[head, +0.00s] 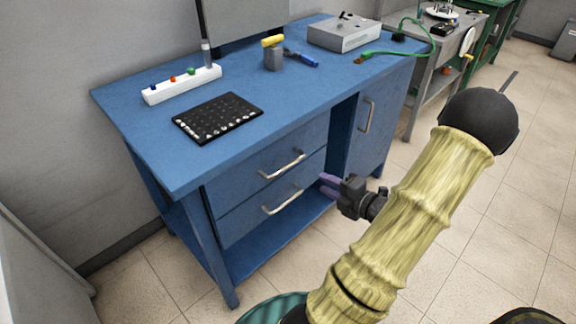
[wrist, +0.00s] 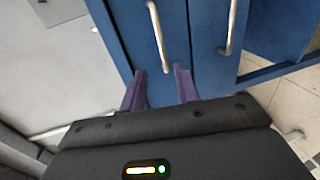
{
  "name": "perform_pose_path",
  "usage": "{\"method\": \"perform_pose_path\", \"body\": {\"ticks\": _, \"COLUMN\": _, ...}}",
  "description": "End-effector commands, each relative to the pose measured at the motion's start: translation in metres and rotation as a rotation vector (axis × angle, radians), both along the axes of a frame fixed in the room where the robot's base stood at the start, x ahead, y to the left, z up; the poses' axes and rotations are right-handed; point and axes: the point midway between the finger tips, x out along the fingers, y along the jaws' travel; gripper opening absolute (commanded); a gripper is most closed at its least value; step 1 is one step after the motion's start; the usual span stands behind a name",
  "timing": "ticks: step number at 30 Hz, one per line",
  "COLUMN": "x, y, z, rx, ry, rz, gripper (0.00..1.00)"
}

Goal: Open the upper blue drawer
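The upper blue drawer (head: 262,168) is shut in the front of the blue desk, with a silver bar handle (head: 283,167). That handle appears in the wrist view (wrist: 157,36), with its near end in line with the gap between my fingertips. The lower drawer (head: 245,217) is also shut; its handle (head: 283,201) shows to the right in the wrist view (wrist: 231,27). My gripper (head: 330,186), with purple fingers, is in front of the desk, right of the drawer handles. In the wrist view my fingers (wrist: 160,81) are apart with nothing held between them.
The desk top (head: 300,95) holds a black keypad (head: 217,118), a white button strip (head: 181,84), a yellow-topped tool (head: 272,52) and a grey box (head: 343,33). A cabinet door with a handle (head: 366,114) is right of the drawers. Tiled floor (head: 490,230) is clear at right.

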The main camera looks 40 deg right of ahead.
Motion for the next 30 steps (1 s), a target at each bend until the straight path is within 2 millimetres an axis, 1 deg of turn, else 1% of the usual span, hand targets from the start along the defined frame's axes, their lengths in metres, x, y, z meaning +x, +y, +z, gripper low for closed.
{"method": "perform_pose_path", "body": {"ticks": 1, "x": 0.008, "y": 0.002, "z": -0.002, "rx": 0.001, "ry": -0.001, "rz": 0.005, "gripper": 0.31}}
{"method": "perform_pose_path", "body": {"ticks": 21, "x": 0.123, "y": 0.011, "z": -0.026, "rx": 0.003, "ry": -0.001, "rz": 0.004, "gripper": 0.31}}
{"method": "perform_pose_path", "body": {"ticks": 24, "x": 0.138, "y": 0.012, "z": -0.029, "rx": 0.002, "ry": 0.000, "rz": 0.003, "gripper": 0.31}}
{"method": "perform_pose_path", "body": {"ticks": 27, "x": 0.149, "y": 0.013, "z": -0.032, "rx": 0.002, "ry": 0.001, "rz": 0.003, "gripper": 0.31}}
{"method": "perform_pose_path", "body": {"ticks": 30, "x": 0.154, "y": 0.013, "z": -0.033, "rx": 0.001, "ry": 0.001, "rz": 0.001, "gripper": 0.31}}
